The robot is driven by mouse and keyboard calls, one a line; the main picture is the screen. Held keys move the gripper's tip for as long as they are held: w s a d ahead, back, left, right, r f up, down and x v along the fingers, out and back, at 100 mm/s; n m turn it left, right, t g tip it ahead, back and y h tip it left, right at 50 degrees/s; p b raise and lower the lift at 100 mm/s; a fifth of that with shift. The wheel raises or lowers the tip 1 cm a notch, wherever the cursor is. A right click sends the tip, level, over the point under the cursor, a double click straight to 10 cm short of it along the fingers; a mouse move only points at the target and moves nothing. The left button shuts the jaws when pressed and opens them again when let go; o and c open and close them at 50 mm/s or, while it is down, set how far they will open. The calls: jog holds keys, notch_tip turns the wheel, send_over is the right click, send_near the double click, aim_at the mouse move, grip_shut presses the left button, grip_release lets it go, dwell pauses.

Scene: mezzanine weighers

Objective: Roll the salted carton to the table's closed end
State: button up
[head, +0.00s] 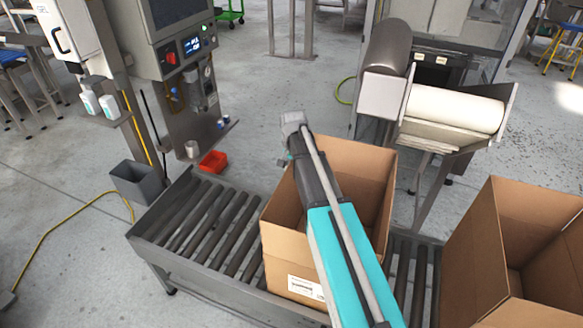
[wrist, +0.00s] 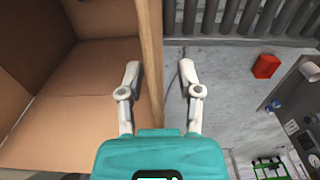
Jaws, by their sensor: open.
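An open brown carton (head: 280,258) stands upright on the roller table (head: 205,275), with a white label too small to read low on its near side. My arm reaches across it, hiding part of its inside. In the wrist view my gripper (wrist: 158,75) is open, one finger on each side of the carton's upright wall (wrist: 150,50). The left finger is over the inside, the right one outside; whether either touches cannot be told. The visible inside is empty. The table's left end has a raised metal edge (head: 160,208).
Bare rollers lie left of the carton. A second open carton (head: 480,245) stands at the right. A red bin (head: 213,162) and a grey bin (head: 137,182) are behind the table, near a control stand (head: 183,75). A metal chute machine (head: 450,108) stands behind right.

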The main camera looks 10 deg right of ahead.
jog(key=shift+f, duration=0.15)
grip_shut()
dwell(0.4)
